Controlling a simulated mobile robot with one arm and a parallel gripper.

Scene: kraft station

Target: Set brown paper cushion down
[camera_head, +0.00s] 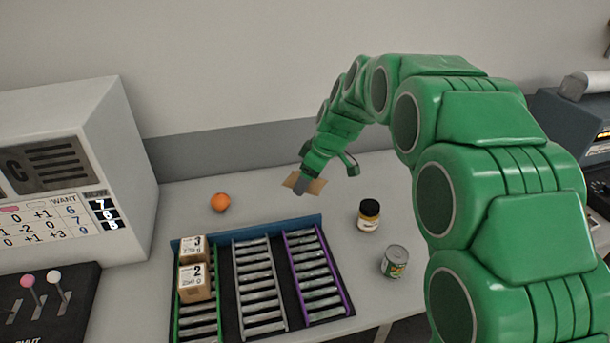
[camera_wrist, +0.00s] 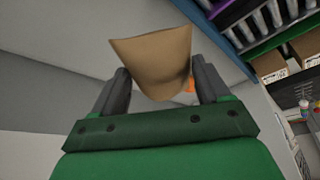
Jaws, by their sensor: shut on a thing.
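The brown paper cushion (camera_wrist: 153,62) is held between the two dark fingers of my gripper (camera_wrist: 158,88) in the wrist view. In the head view the cushion (camera_head: 313,187) shows as a tan piece on both sides of my gripper (camera_head: 301,186). My gripper is shut on it, above the back part of the grey counter (camera_head: 185,205). The cushion looks clear of the counter, but the exact height is hard to tell. The fingers partly hide it in the head view.
An orange (camera_head: 220,202) lies left of my gripper. A dark-lidded jar (camera_head: 368,215) and a can (camera_head: 394,261) stand to the right. In front is a roller rack (camera_head: 258,283) with boxes (camera_head: 195,282) in its left lane. A white machine (camera_head: 75,150) stands left.

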